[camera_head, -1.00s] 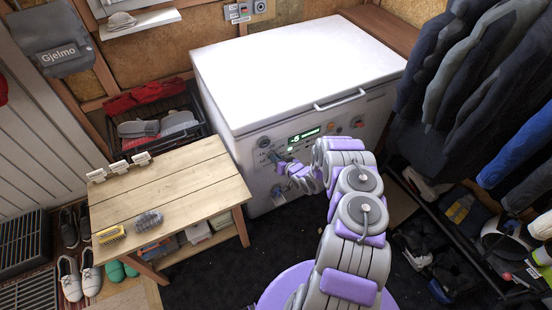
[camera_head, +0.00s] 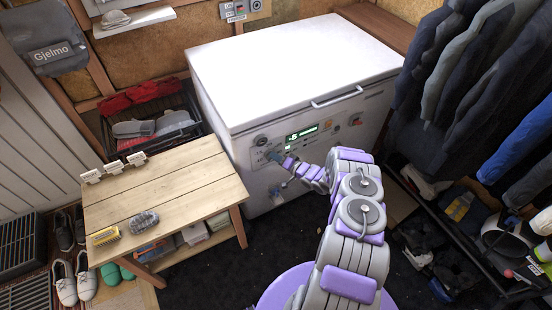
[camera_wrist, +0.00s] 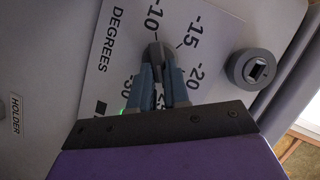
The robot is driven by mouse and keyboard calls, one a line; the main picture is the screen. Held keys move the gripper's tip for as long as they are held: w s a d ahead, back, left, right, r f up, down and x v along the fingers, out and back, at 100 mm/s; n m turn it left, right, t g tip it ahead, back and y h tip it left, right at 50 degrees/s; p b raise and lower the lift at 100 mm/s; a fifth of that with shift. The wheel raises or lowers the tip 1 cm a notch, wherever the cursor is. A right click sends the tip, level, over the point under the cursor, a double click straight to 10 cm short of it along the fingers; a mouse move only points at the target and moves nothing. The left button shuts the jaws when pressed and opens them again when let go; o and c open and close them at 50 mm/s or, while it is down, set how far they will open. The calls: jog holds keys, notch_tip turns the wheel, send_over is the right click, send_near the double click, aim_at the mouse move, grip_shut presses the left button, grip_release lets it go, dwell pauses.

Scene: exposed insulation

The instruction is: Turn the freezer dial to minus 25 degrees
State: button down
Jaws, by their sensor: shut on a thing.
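The white chest freezer (camera_head: 290,70) stands at the centre in the head view. Its green display (camera_head: 302,134) appears to read -5. My gripper (camera_head: 275,157) is at the freezer's front panel, left of and below the display. In the wrist view my gripper (camera_wrist: 160,80) is shut on the dark grey dial (camera_wrist: 153,54), with one finger on each side. The dial's tip shows between the fingertips, near the -10 mark. The scale plate (camera_wrist: 112,50) reads DEGREES, with -10, -15 and -20 visible. Marks near 30 and the lower scale are partly hidden by the fingers.
A grey round knob with a square socket (camera_wrist: 252,69) sits right of the scale. A wooden bench (camera_head: 165,190) stands left of the freezer. Hanging clothes (camera_head: 470,80) and a low rack crowd the right. Dark floor is clear in front of the freezer.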

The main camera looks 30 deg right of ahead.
jog(key=shift+d+f, duration=0.1)
jog(key=shift+d, duration=0.15)
jog(key=c, duration=1.1)
grip_release()
jog(key=p+v, duration=0.4)
jog(key=v, duration=1.3)
jog(key=shift+s+f, duration=0.2)
jog(key=shift+s, duration=0.05)
jog(key=shift+d, duration=0.1)
